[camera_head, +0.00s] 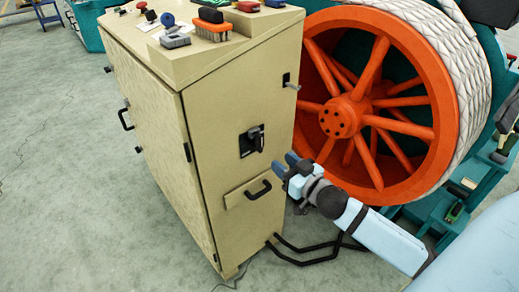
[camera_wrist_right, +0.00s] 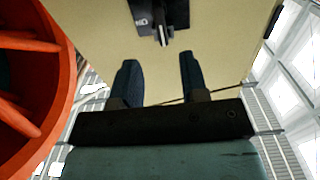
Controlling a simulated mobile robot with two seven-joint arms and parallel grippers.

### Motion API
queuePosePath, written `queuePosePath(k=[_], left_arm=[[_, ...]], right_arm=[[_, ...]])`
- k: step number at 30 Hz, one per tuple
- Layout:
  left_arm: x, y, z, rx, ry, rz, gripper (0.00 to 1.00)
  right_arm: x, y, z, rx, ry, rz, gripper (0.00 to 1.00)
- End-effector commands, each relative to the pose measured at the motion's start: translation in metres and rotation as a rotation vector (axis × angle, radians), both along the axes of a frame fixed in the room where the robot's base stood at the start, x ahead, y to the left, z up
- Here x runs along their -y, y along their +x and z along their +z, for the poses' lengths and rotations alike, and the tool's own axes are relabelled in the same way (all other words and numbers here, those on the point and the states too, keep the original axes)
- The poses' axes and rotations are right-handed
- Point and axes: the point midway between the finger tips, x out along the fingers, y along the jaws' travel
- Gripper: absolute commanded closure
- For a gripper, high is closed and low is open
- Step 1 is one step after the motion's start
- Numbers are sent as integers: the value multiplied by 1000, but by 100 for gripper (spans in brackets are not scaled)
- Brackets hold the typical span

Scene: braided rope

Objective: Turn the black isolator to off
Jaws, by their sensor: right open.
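The black isolator (camera_head: 252,140) is mounted on the narrow side of a beige cabinet (camera_head: 225,95), above a drawer. It has a dark plate and a protruding handle. In the right wrist view the isolator (camera_wrist_right: 158,22) is at the top centre, with white lettering on its plate and the handle pointing toward the fingers. My right gripper (camera_head: 284,167) is to the right of the isolator and slightly below it, apart from it. Its two blue fingers (camera_wrist_right: 158,80) are open and empty. My left gripper is not in view.
A drawer with a black handle (camera_head: 259,190) sits below the isolator. A small latch (camera_head: 289,82) projects from the cabinet's right edge. A large orange spoked wheel (camera_head: 370,110) stands close on the right. Brushes and controls (camera_head: 212,22) lie on top. Open floor is at left.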

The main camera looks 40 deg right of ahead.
Motion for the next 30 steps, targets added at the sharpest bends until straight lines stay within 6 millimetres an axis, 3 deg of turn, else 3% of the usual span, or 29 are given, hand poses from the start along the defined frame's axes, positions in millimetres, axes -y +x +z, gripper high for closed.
queuePosePath(k=[9, 15, 29, 30], left_arm=[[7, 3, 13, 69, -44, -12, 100], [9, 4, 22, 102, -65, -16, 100], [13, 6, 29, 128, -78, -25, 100], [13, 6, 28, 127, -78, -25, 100]], right_arm=[[-5, 60, -1, 1, -3, 0, 60], [-7, 85, -1, 0, -1, 0, 60], [-8, 96, -1, -2, -1, -1, 60], [-8, 96, -1, -2, -1, -1, 66]])
